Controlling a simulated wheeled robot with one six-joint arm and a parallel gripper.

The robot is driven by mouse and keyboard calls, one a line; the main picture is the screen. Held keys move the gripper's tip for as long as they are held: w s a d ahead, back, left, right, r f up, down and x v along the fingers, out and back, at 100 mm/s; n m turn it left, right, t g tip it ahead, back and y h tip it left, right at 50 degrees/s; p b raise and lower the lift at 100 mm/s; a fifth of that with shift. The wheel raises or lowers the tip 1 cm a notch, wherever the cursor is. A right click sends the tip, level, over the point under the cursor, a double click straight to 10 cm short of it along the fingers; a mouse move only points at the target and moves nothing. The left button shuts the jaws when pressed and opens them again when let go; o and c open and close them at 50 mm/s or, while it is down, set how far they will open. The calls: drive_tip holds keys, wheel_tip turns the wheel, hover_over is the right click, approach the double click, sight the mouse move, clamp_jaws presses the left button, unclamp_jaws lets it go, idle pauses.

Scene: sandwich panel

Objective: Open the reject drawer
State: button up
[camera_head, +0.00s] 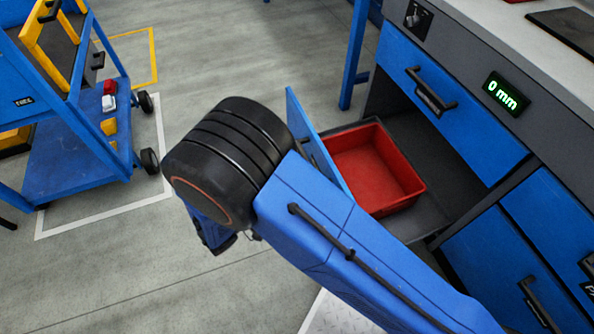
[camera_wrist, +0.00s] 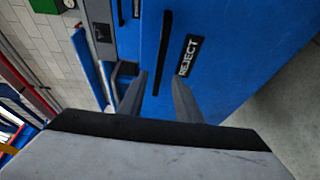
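The reject drawer stands pulled out of the bench in the head view, its blue front (camera_head: 312,140) well clear of the cabinet. A red bin (camera_head: 375,170) sits inside it. In the wrist view the blue front (camera_wrist: 235,50) carries a REJECT label (camera_wrist: 188,55) and a black bar handle (camera_wrist: 162,55). My gripper (camera_wrist: 159,80) is open, with its two fingers apart. The handle shows between the fingers with a gap on each side; whether they touch it cannot be told.
More blue fronts (camera_head: 510,265) lie at lower right. A blue trolley (camera_head: 75,150) stands at left. The floor (camera_head: 230,60) between is clear.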

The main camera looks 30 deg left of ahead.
drive_tip(key=v, duration=0.7)
drive_tip(key=shift+s+a, duration=0.1)
idle(0.4)
